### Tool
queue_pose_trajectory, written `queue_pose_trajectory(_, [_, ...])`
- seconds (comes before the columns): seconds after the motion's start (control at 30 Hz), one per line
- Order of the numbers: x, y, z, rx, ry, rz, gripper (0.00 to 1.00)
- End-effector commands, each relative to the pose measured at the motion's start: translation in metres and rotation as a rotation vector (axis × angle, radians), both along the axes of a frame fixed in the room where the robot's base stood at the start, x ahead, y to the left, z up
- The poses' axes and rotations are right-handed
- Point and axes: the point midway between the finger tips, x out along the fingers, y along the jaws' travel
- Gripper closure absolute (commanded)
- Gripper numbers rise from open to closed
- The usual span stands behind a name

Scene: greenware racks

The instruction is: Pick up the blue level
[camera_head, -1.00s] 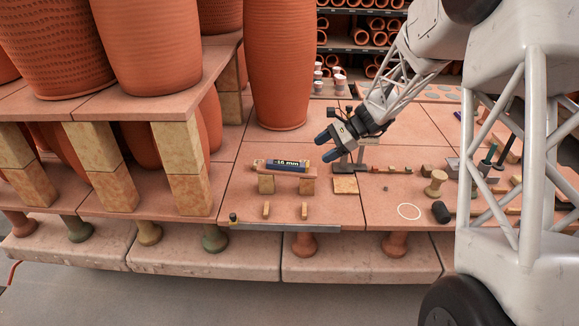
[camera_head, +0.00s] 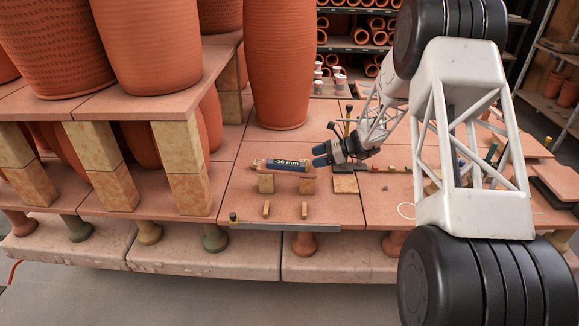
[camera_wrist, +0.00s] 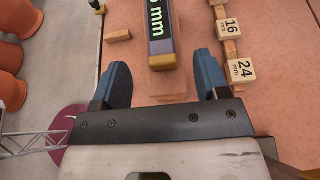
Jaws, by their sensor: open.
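The blue level (camera_head: 283,165) is a dark blue bar with tan ends and a display ending in "16 mm". My gripper (camera_head: 318,155) is just right of the level's right end in the head view. In the wrist view my gripper (camera_wrist: 165,75) is open and empty, with blue fingers on either side of the level's line. The level's far end is cut off there.
Tan blocks marked 16 (camera_wrist: 228,28) and 24 (camera_wrist: 241,70) lie beside the right finger. Two small upright blocks (camera_head: 304,210) stand in front of the level. A tall terracotta pot (camera_head: 277,70) stands behind it. Stacked kiln posts (camera_head: 181,168) hold a shelf on the left.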

Motion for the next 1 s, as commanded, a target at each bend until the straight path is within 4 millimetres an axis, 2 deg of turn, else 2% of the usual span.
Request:
queue_pose_trajectory(0.27, [0.000, 0.003, -0.001, -0.001, -0.001, 0.001, 0.32])
queue_pose_trajectory(0.6, [0.000, 0.023, -0.009, -0.001, -0.001, 0.000, 0.32])
queue_pose_trajectory(1.0, [-0.001, 0.027, -0.011, -0.001, -0.001, 0.001, 0.32])
